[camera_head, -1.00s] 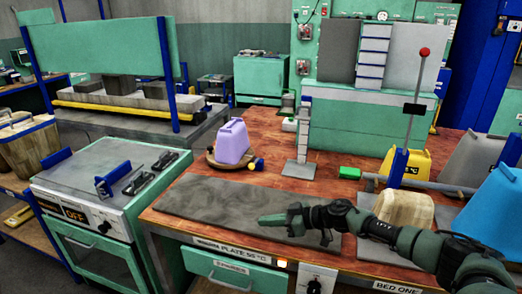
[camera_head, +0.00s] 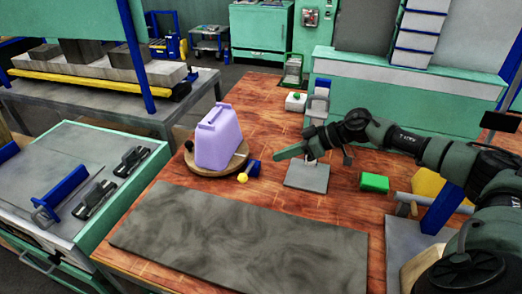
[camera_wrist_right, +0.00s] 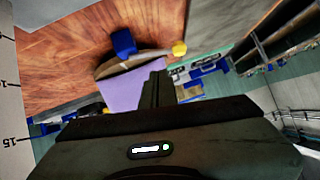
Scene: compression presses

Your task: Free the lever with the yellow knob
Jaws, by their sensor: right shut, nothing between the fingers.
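The yellow knob (camera_head: 242,178) sits low at the front right of a round wooden base (camera_head: 212,170), beside a small blue block (camera_head: 254,168). A purple jug (camera_head: 218,138) stands upright on this base. I cannot clearly make out the lever's shaft. My right gripper (camera_head: 282,154) is shut and empty, to the right of the knob and blue block, pointing left and apart from them. In the right wrist view, the yellow knob (camera_wrist_right: 179,49) and blue block (camera_wrist_right: 123,41) lie beyond my fingers (camera_wrist_right: 158,85), which partly hide the purple jug (camera_wrist_right: 120,92). My left gripper is out of view.
A dark flat plate (camera_head: 235,240) lies along the bench front. A grey scale stand (camera_head: 308,176) and a green block (camera_head: 375,182) stand right of the knob. A bench with black clamps (camera_head: 125,163) is at left. Bare wood (camera_head: 262,105) lies behind the jug.

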